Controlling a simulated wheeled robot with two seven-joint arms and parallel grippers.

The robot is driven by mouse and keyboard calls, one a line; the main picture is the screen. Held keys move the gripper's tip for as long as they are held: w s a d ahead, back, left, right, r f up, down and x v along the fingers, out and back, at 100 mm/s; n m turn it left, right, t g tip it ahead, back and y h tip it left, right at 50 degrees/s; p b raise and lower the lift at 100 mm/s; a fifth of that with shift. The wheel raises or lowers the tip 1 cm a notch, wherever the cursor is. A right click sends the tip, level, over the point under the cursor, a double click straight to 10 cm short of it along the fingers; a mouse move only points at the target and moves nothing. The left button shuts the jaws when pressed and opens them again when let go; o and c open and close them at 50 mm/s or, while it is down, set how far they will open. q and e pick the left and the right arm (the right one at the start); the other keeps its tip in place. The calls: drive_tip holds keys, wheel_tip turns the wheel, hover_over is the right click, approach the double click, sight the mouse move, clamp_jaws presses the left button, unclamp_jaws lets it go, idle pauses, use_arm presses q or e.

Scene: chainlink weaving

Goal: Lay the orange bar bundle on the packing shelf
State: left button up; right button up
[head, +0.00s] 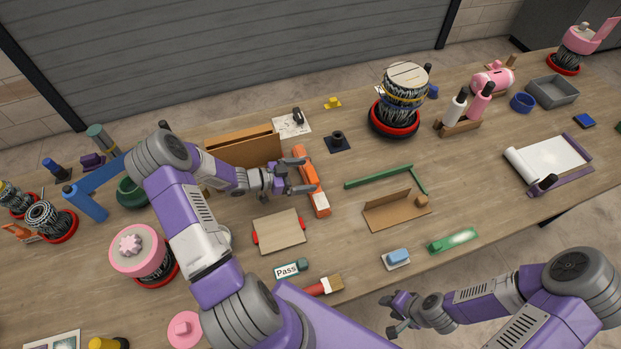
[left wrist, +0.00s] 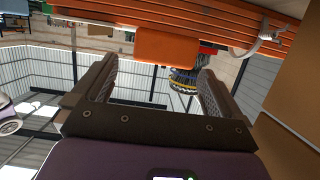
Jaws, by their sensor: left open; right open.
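The orange bar bundle (head: 314,184) lies lengthwise on the wooden table, right of my left gripper (head: 296,177). The left gripper is open, its fingers by the bundle's left side. In the left wrist view the bundle (left wrist: 210,22) runs across the top, beyond the open fingertips, with an orange block (left wrist: 166,46) between them and a pale strap (left wrist: 268,35) around it. Nothing is gripped. My right gripper (head: 394,313) is open and empty at the table's front edge. I cannot tell for sure which thing is the packing shelf; a brown cardboard piece (head: 385,216) stands right of the bundle.
A brown box (head: 240,149) stands close behind my left gripper. A board with red ends (head: 279,232) lies in front of it. A green bar frame (head: 378,177) lies to the right, and a dark square base (head: 337,142) behind. Bare table separates the bundle and the cardboard piece.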

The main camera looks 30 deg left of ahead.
sight(313, 173)
use_arm(q)
drive_tip(key=shift+f+x, duration=0.25)
drive_tip(key=shift+x, duration=1.6)
drive_tip(key=shift+w+a, duration=0.1)
drive_tip(key=shift+a, duration=0.05)
drive_tip(key=c, duration=1.7)
drive_tip(key=shift+r, duration=0.1)
drive_tip(key=shift+c, duration=0.2)
drive_tip(key=shift+r, duration=0.1)
wheel_tip(313, 173, up, 28)
drive_tip(key=p, duration=0.2)
